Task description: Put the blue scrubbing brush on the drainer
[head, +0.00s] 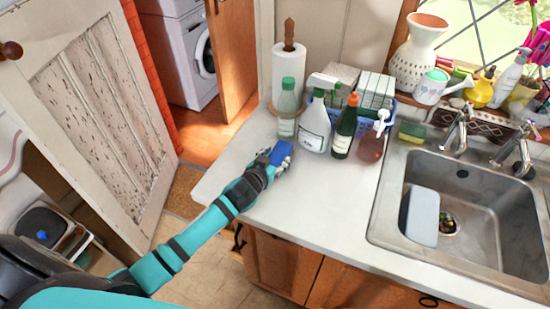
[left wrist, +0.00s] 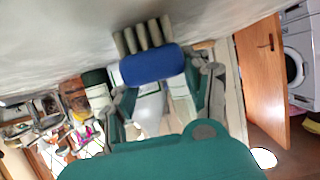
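The blue scrubbing brush (head: 282,151) is at the tip of my left gripper (head: 279,160), over the left part of the counter. In the left wrist view the blue brush (left wrist: 152,64) shows its pale bristles towards the counter surface. The left gripper's fingers (left wrist: 162,88) stand at the two ends of the brush and appear closed on it. Whether the bristles touch the counter is hard to tell. My right gripper is not in view.
Several bottles, among them a clear green-capped bottle (head: 287,108) and a white spray bottle (head: 314,128), stand just beyond the gripper. A blue basket (head: 368,118) is behind them. The sink (head: 475,205) holds a pale board (head: 424,216). The front counter (head: 318,212) is clear.

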